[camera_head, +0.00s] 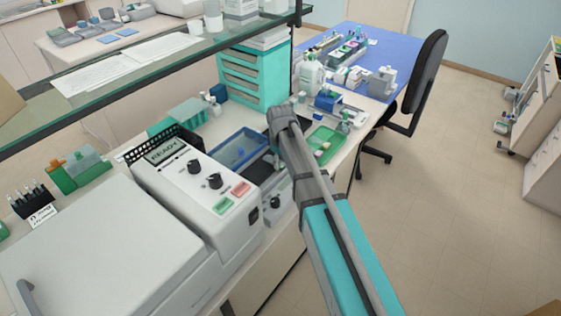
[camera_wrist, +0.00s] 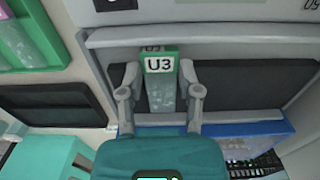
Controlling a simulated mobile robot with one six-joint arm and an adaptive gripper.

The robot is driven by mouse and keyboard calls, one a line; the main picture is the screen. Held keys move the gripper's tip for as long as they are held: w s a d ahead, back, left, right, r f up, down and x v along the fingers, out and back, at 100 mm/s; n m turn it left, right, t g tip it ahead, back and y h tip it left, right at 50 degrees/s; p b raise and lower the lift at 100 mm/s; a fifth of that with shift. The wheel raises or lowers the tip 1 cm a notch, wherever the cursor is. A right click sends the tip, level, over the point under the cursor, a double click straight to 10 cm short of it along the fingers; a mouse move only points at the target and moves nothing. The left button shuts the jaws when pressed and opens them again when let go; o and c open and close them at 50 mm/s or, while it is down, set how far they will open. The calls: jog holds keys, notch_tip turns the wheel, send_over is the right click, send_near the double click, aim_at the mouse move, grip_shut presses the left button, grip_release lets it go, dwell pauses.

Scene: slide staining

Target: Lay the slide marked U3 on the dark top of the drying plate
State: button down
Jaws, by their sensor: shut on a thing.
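My gripper (camera_wrist: 160,96) is shut on the slide marked U3 (camera_wrist: 161,92). The slide has a green end with a white label, and its clear part shows pale specks. In the wrist view it is over the dark top (camera_wrist: 255,85) of a grey device that looks like the drying plate (camera_wrist: 215,37). I cannot tell whether the slide touches the top. In the head view the grey device (camera_head: 277,207) is partly behind my arm, and the slide and the gripper's fingertips are hidden.
A blue tray (camera_wrist: 262,138) lies along one side of the grey device. A black-topped plate (camera_wrist: 55,104) and a green tray (camera_wrist: 40,55) are to its left in the wrist view. A white machine reading READY (camera_head: 190,180) stands left of it in the head view.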

jog(key=shift+f, duration=0.1)
jog(key=shift+c, duration=1)
grip_release()
jog(key=shift+r, duration=0.25)
